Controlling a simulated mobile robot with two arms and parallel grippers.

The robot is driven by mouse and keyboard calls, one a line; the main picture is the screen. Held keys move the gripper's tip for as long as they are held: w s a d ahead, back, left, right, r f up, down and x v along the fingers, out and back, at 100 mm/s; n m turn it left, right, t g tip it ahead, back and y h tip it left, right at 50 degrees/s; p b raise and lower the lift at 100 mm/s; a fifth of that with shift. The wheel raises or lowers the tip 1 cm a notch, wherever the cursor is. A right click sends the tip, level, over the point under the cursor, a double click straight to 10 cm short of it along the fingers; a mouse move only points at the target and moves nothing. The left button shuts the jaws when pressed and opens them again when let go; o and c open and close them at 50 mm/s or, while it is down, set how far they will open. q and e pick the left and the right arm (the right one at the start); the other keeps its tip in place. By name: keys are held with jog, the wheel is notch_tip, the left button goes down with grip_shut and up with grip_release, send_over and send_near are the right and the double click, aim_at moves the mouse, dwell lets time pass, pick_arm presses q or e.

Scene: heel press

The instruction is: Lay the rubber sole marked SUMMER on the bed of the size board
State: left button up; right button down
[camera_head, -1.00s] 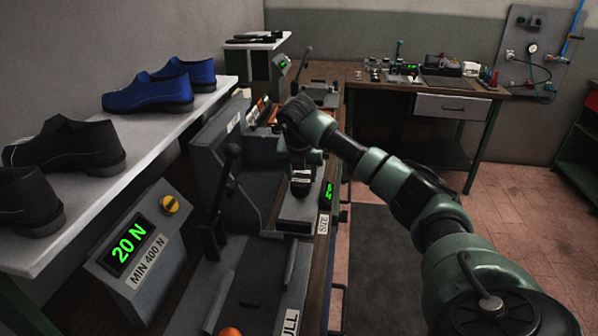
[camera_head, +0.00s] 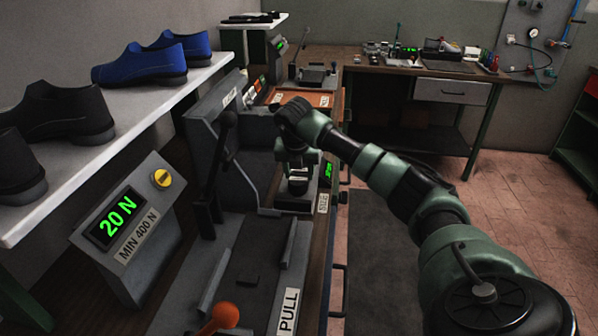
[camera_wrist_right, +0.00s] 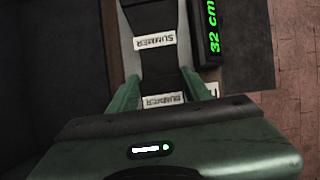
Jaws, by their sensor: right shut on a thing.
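My right gripper (camera_head: 297,182) points down over the size board, which has a SIZE label (camera_head: 323,204) and a green-lit display (camera_head: 329,170). It is shut on the dark rubber sole (camera_wrist_right: 152,70). In the right wrist view the green fingers stand on either side of the sole. Two white SUMMER labels show there, one beyond the fingers (camera_wrist_right: 154,40) and one between them (camera_wrist_right: 163,100). The board's display (camera_wrist_right: 212,27) reads 32 cm. I cannot tell whether the sole touches the bed. My left gripper is not in view.
A press with a black lever (camera_head: 222,150) stands left of the size board. In front are a PULL plate (camera_head: 288,300) and an orange knob (camera_head: 226,315). A panel (camera_head: 122,225) reads 20 N. Shoes (camera_head: 140,65) stand on the left shelf. Floor at right is clear.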

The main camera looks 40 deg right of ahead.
jog(key=shift+f, duration=0.25)
dwell(0.6)
jog(key=shift+c, duration=0.7)
grip_release()
jog(key=shift+o, duration=0.3)
jog(key=shift+a, duration=0.1)
jog(key=shift+f, duration=0.1)
